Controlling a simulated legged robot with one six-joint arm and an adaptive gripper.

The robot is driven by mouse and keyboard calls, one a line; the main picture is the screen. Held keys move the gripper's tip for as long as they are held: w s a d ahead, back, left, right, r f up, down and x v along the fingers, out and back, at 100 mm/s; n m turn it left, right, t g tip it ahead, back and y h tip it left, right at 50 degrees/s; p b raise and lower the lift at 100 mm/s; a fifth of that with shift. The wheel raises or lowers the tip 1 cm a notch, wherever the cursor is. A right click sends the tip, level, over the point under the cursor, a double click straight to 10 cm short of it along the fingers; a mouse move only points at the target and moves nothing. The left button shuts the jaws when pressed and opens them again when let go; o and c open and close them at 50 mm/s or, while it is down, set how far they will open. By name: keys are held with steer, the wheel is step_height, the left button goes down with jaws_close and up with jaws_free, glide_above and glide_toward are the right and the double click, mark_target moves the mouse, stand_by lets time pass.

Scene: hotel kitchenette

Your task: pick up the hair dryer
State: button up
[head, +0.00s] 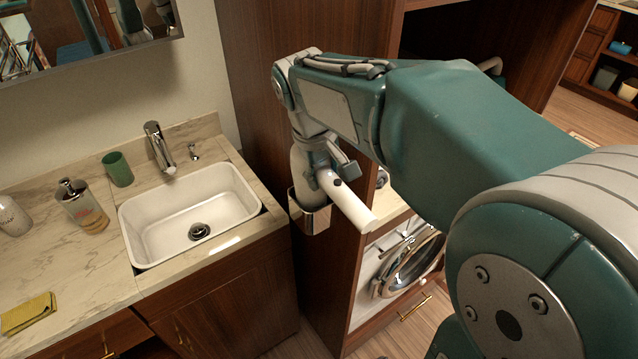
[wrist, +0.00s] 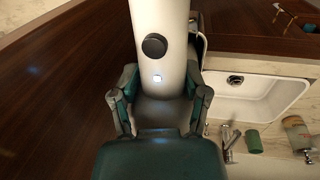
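The hair dryer (head: 345,199) is white, with a round dark button on its handle. Its handle slants down and towards the front right in the head view. Its rounded body sits at a shiny metal holder (head: 309,216) on the side of the wooden cabinet. In the wrist view the dryer's handle (wrist: 160,25) runs up the middle, with the dark button and a small lit square. My gripper (wrist: 162,85) has a finger on each side of the handle, both apparently touching it. In the head view my gripper (head: 333,165) is partly hidden behind the handle.
A white sink (head: 190,215) with a chrome faucet (head: 158,146) is left of the cabinet. A green cup (head: 118,169), a soap dispenser (head: 82,205) and a yellow cloth (head: 29,313) are on the marble counter. A washing machine (head: 400,268) stands right of the wooden panel (head: 245,60).

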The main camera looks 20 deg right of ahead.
steer(key=shift+f, duration=0.1)
jaws_close()
